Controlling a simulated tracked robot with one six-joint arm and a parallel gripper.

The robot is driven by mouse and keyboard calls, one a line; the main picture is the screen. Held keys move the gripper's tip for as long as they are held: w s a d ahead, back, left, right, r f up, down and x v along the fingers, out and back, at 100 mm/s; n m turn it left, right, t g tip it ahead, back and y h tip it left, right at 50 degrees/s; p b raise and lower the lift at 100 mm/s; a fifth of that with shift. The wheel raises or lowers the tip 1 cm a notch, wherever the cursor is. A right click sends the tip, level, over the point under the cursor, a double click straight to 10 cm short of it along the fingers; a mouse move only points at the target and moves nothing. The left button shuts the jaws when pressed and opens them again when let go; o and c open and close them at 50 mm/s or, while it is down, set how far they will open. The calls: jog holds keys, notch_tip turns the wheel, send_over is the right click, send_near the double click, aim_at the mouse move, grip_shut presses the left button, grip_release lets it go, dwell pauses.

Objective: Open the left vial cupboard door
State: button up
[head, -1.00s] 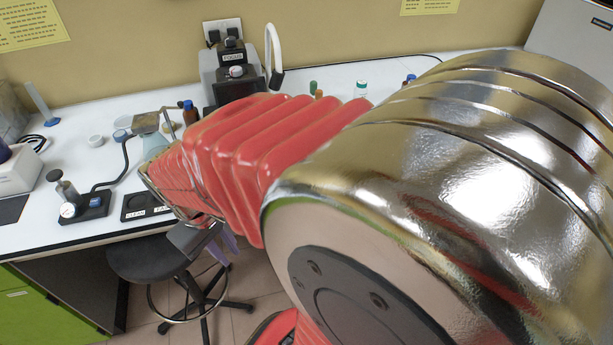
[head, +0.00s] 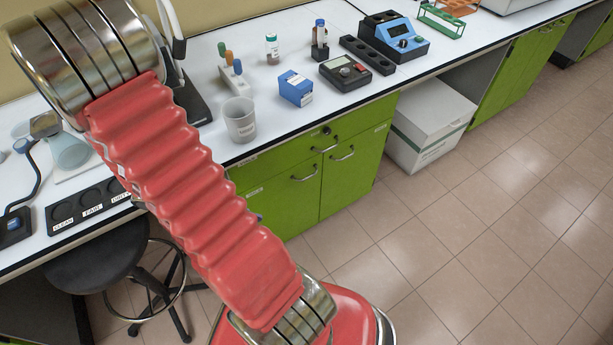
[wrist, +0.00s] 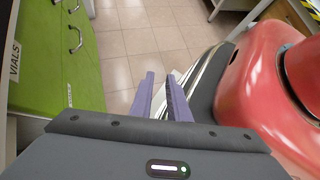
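The green vial cupboard stands under the bench. Its left door (head: 291,199) and right door (head: 352,172) look shut in the head view. The left door's metal handle (head: 305,173) is near its top right corner. In the wrist view the cupboard appears sideways, with a "VIALS" label (wrist: 14,60), the left door (wrist: 50,90) and its handle (wrist: 75,40). My gripper (wrist: 160,74) shows two purple fingers standing apart with nothing held. It is to the right of the door in that view, away from the handle. My arm mostly hides the gripper in the head view.
A drawer (head: 290,150) lies above the doors. A black stool (head: 95,262) stands left of the cupboard, and a white box (head: 425,130) right of it. The bench top holds a beaker (head: 239,120) and instruments. The tiled floor (head: 470,230) in front is clear.

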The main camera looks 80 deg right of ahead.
jog(key=s+d+f+n+g+h, duration=0.3)
jog(key=s+d+f+n, duration=0.3)
jog(key=d+f+n, duration=0.15)
jog(key=n+t+h, duration=0.6)
jog(key=n+h, duration=0.2)
jog(key=n, duration=1.7)
send_near(308, 177)
jog(key=f+v, duration=0.1)
jog(key=v, duration=0.3)
jog(key=shift+w+d+r, duration=0.1)
jog(key=shift+d+r, duration=0.1)
jog(key=shift+r, duration=0.05)
jog(key=shift+m, duration=0.25)
jog(key=shift+x, duration=6.9)
jog(key=shift+c, duration=0.4)
